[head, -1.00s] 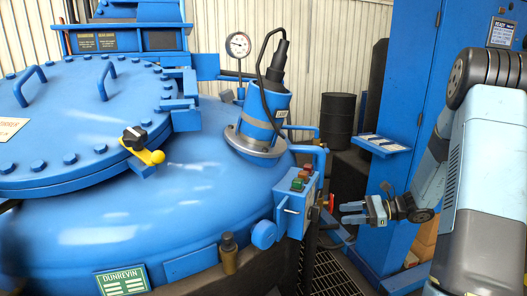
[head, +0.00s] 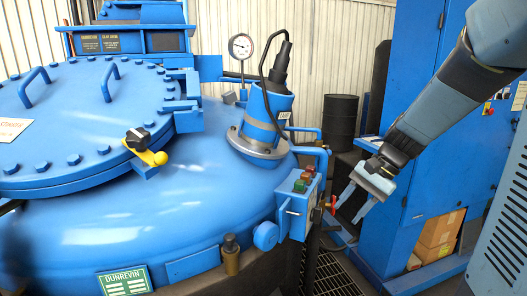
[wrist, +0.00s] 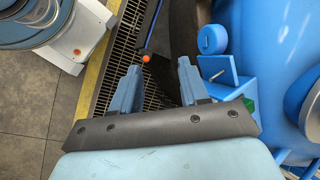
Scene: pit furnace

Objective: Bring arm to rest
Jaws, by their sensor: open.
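My gripper (head: 348,203) is in the head view, right of the furnace's small control box, pointing down and to the left. Its two fingers are apart with nothing between them. In the wrist view my gripper (wrist: 160,80) shows both blue fingers spread above a floor grating. My arm comes in from the upper right of the head view. The blue pit furnace (head: 190,215) fills the left and middle of the head view, its bolted lid (head: 75,120) closed.
The control box (head: 297,207) with coloured buttons and a red-handled part (head: 333,204) are close to my fingertips. A blue cabinet (head: 425,215) with cardboard boxes (head: 438,230) stands behind my arm. A black drum (head: 340,118) stands at the back. The grating (head: 335,275) below is open.

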